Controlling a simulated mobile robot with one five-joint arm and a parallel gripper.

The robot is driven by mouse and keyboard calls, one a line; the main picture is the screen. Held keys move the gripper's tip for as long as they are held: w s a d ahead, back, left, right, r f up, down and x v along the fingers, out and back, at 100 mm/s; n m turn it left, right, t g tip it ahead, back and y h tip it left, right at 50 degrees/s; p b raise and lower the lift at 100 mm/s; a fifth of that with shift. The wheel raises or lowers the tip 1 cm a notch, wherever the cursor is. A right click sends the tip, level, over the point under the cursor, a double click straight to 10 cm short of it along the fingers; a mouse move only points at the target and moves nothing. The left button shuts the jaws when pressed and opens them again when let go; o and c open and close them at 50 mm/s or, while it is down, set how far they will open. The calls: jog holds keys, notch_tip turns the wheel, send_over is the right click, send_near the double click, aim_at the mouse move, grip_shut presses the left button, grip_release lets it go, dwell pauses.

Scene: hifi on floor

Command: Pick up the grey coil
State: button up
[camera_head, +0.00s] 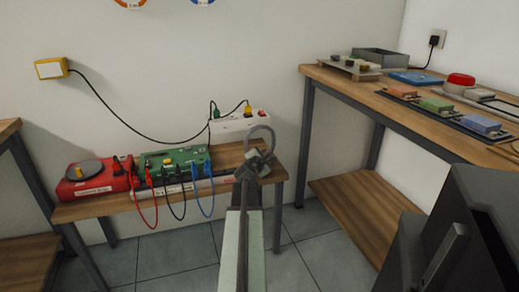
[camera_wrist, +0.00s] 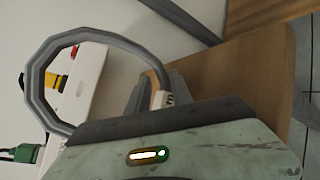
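The grey coil (camera_head: 270,133) is a loop of thick grey cable. In the head view it stands up above my gripper (camera_head: 253,165), over the right end of the low bench. In the wrist view the coil (camera_wrist: 38,95) fills the upper left, with a white printed tag near its right end. Its lower ends pass behind the dark pad of my gripper (camera_wrist: 160,112). My gripper appears shut on these ends; the exact contact is hidden by the near jaw.
The low wooden bench (camera_head: 228,158) carries a red device (camera_head: 92,184), a green circuit board (camera_head: 176,162) and hanging leads. A white power strip (camera_head: 238,122) with plugs is behind the coil. A higher workbench (camera_head: 345,88) with several parts stands at the right.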

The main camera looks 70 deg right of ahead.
grip_shut()
jog(key=shift+r, duration=0.15)
notch_tip(320, 180, up, 10)
jog(key=p, duration=1)
